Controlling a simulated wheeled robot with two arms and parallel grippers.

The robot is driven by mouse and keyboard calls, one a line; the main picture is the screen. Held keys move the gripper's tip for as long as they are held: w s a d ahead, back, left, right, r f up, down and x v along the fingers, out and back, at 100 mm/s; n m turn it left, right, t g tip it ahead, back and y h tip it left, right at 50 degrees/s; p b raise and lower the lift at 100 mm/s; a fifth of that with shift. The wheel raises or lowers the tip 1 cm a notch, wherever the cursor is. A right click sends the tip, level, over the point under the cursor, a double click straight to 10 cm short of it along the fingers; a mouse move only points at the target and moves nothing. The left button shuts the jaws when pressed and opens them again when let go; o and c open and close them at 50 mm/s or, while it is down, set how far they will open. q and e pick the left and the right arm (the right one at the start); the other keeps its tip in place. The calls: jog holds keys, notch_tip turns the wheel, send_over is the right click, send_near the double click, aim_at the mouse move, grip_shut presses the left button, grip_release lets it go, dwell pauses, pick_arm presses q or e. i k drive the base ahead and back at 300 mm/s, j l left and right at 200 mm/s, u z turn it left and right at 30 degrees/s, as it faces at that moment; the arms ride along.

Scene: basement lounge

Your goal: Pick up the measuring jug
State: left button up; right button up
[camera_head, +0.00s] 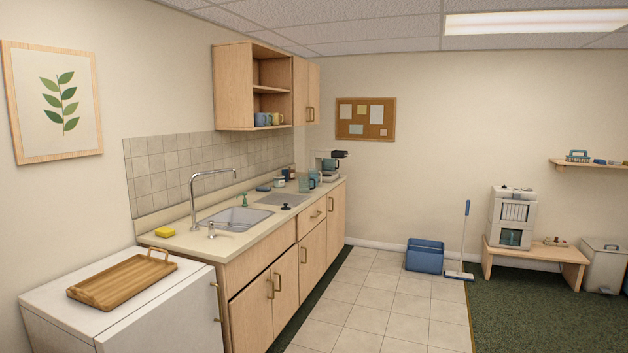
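A small, see-through, teal-tinted vessel (304,184) stands upright on the kitchen counter, toward its far end and in front of the coffee maker. It looks like the measuring jug, but it is too small here to make out any markings. A blue item shows close against its right side, and I cannot tell whether that is its handle or a separate mug. Neither of my grippers is in view.
The counter (168,241) holds a sink (235,217), a tap (194,200), a yellow sponge (165,232) and a coffee maker (329,166). A white cabinet (60,322) with a wooden tray (123,280) stands nearer.

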aim_at(313, 173)
jog(key=z, duration=0.2)
jog(key=i, duration=4.2)
